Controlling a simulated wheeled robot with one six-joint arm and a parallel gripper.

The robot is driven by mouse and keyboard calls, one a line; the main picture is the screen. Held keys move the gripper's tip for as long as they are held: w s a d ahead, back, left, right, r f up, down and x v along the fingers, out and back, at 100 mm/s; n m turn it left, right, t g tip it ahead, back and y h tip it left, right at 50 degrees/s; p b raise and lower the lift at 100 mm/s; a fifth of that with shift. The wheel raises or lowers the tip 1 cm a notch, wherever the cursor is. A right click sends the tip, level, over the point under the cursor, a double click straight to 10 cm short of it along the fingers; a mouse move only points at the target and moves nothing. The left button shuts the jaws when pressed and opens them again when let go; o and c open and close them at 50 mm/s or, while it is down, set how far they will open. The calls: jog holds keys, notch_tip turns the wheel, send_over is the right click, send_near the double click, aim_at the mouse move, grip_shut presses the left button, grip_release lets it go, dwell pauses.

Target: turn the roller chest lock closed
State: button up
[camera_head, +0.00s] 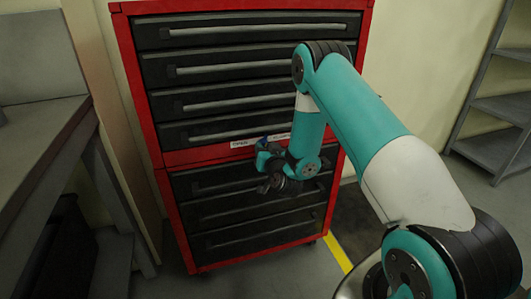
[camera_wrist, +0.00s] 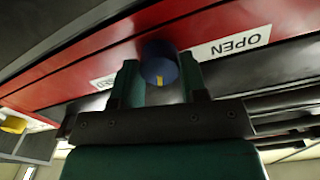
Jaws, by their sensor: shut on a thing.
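The roller chest (camera_head: 165,158) is red with black drawers and stands upright in the middle of the head view. Its lock is a blue round knob (camera_wrist: 159,62) with a short yellow mark, on the red band between the drawers. The mark points towards my gripper's palm in the wrist view. An upside-down label (camera_wrist: 232,44) reading OPEN is right of the knob there. A second label (camera_wrist: 103,82), left of it, is mostly hidden by a finger. My gripper (camera_wrist: 158,78) is shut on the knob, one green finger on each side. It also shows in the head view (camera_head: 263,156).
A grey workbench (camera_head: 40,135) stands at the left, close to the chest. Grey shelves (camera_head: 495,145) stand at the right. A yellow floor line (camera_head: 338,253) runs past the chest's lower right corner. Drawer handles (camera_head: 250,213) protrude above and below the red band.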

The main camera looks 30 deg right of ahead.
jog(key=m, duration=0.1)
jog(key=m+b, duration=0.1)
jog(key=m, duration=0.1)
jog(key=m+b, duration=0.1)
jog(key=shift+s+f, duration=0.1)
jog(key=shift+f, duration=0.15)
jog(key=shift+m, duration=0.4)
jog(key=o, duration=0.9)
jog(key=shift+r, duration=0.1)
